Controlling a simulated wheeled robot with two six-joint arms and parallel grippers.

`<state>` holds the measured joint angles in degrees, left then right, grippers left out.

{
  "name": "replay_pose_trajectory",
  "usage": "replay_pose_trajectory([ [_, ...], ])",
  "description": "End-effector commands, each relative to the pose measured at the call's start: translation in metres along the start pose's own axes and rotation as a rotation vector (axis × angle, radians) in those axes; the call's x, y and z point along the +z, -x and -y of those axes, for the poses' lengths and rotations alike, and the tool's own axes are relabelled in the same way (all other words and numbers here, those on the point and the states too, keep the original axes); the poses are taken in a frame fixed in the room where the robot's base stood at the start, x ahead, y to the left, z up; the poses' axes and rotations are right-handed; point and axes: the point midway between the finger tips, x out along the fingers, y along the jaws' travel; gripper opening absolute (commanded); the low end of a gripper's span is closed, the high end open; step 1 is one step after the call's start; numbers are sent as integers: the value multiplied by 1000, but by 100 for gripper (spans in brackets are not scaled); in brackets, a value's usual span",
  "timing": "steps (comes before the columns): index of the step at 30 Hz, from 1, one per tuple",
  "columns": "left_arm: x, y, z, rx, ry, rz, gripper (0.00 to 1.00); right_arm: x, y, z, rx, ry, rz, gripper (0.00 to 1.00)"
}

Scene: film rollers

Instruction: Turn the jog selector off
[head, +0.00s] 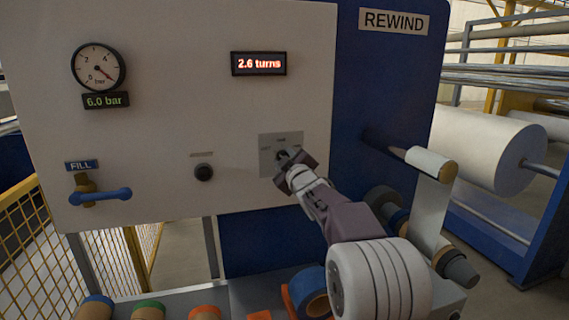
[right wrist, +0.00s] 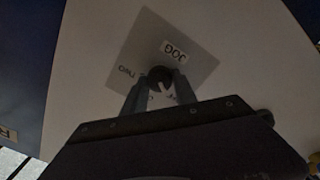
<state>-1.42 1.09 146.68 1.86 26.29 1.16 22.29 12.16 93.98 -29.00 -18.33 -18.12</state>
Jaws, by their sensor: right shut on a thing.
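The jog selector (right wrist: 159,74) is a small dark knob on a grey square plate marked JOG (right wrist: 174,51). In the head view the plate (head: 268,146) sits on the white panel, right of centre. My right gripper (head: 284,160) is at the knob and covers most of it there. In the right wrist view the two fingers of my right gripper (right wrist: 160,86) are shut on the knob, one on each side. A light pointer line shows on the knob; some of the plate's lettering is hidden behind the fingers. My left gripper is not in view.
A round black button (head: 204,172) is left of the plate. A FILL valve with a blue lever (head: 112,195) is lower left. A display (head: 258,63) reads 2.6 turns, and a gauge (head: 98,67) is upper left. A white roller (head: 430,163) juts out at right.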

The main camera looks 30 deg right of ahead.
Motion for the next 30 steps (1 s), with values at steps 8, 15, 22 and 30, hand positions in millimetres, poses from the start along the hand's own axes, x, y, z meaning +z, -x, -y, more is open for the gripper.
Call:
replay_pose_trajectory([
  [8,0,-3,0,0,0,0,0,1,0,1,-2,37,2,0],
  [15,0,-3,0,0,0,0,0,1,0,1,-2,39,2,0],
  [22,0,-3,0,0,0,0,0,1,0,1,-2,39,2,55],
  [30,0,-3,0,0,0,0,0,0,1,0,0,38,0,55],
])
